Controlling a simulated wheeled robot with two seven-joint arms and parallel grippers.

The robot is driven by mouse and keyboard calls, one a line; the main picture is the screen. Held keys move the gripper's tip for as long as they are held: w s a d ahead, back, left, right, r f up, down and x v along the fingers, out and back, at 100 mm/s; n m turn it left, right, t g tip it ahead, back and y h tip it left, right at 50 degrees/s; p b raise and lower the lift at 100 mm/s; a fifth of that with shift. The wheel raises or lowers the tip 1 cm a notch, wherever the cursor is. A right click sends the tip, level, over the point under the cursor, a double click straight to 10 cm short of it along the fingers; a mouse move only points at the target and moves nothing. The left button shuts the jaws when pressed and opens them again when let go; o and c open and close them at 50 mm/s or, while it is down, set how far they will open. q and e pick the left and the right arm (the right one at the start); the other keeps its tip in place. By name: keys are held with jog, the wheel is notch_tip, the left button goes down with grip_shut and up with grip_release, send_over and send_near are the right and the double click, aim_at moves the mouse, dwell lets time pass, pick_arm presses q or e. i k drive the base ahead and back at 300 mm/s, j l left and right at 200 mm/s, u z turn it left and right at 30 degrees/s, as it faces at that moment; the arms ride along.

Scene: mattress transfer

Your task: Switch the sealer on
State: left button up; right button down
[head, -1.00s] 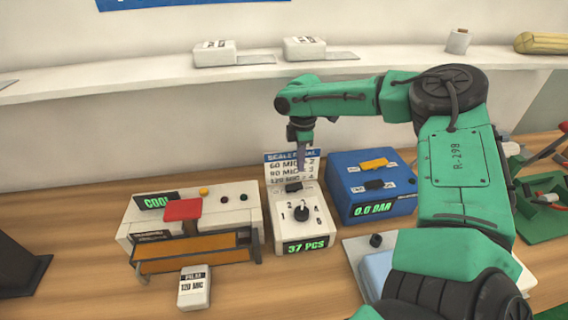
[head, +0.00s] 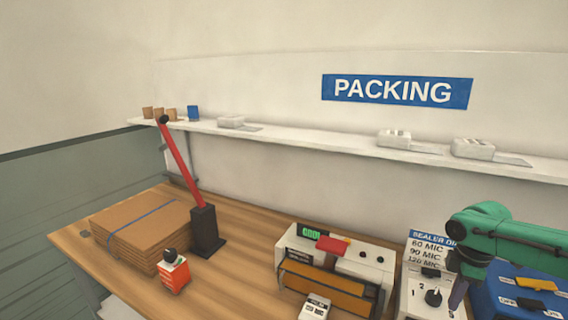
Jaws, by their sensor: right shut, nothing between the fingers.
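The sealer (head: 385,270) is a white machine with a green-lit display (head: 311,232) that looks to read COOL. It has a red handle (head: 332,244), orange-brown bars (head: 325,285) and two small dark knobs or buttons on its right top. A white dial box (head: 413,285) with a black knob (head: 433,297) and a lettered sign (head: 430,247) stands right of it. My right gripper (head: 457,297) is shut and empty, pointing down by the dial box's right side. I cannot tell if it touches. My left gripper is out of view.
A blue box (head: 500,300) with a yellow switch stands at right. A small white block (head: 315,307) sits before the sealer. Left are a red lever on a black stand (head: 207,230), stacked cardboard (head: 140,230) and an orange box (head: 173,277). A shelf (head: 320,148) runs behind.

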aim_at(431, 272)
jog(key=k+j, duration=0.65)
jog(key=k, duration=0.1)
